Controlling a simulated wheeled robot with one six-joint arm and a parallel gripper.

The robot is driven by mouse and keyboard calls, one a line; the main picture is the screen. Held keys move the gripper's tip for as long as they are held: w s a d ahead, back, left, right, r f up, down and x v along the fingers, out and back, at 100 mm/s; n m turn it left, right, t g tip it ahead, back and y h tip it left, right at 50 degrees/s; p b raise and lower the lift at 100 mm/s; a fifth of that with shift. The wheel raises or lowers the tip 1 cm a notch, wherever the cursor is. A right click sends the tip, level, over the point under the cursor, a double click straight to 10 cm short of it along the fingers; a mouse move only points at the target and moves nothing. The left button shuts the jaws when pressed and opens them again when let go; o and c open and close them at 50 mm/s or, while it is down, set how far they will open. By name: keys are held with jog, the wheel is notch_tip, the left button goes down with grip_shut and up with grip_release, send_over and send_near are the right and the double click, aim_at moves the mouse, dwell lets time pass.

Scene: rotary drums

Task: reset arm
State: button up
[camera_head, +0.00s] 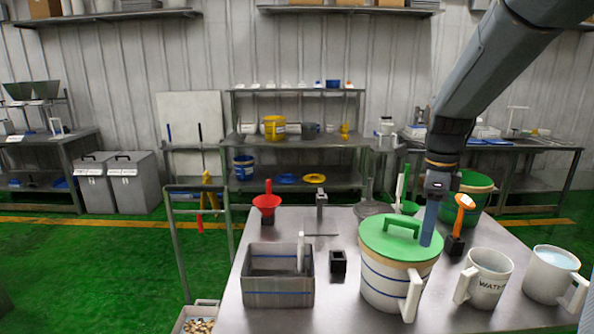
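My arm comes in from the top right and bends down over the metal table (335,308). My gripper (437,188) is at its lower end, above the right edge of the green-lidded white bucket (385,287). A blue flat piece (430,222) extends down from my gripper, in front of the green lid. I cannot tell whether it is a held tool or part of my gripper, nor whether it touches the lid. The fingers are too small to make out.
White jugs (487,280) stand right of the bucket. A grey bin (278,289), a small black holder (338,263) and a red funnel (267,203) are to its left.

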jog(key=s+a+f+n+b, duration=0.1)
jog(key=s+a+f+n, duration=0.2)
jog(key=n, duration=0.5)
jog(key=s+a+f+n+t+b, duration=0.1)
jog(key=s+a+f+n, duration=0.3)
jog(key=s+f+n, duration=0.2)
jog(key=s+a+f+n+b, duration=0.1)
jog(key=s+a+f+n, duration=0.2)
jog(key=n, duration=0.6)
jog(key=s+f, duration=0.2)
jog(key=s, duration=0.1)
jog(key=shift+s+a+n+b, duration=0.25)
jog(key=shift+s+n+b, duration=0.05)
jog(key=shift+n+b, duration=0.1)
jog(key=shift+f, duration=0.1)
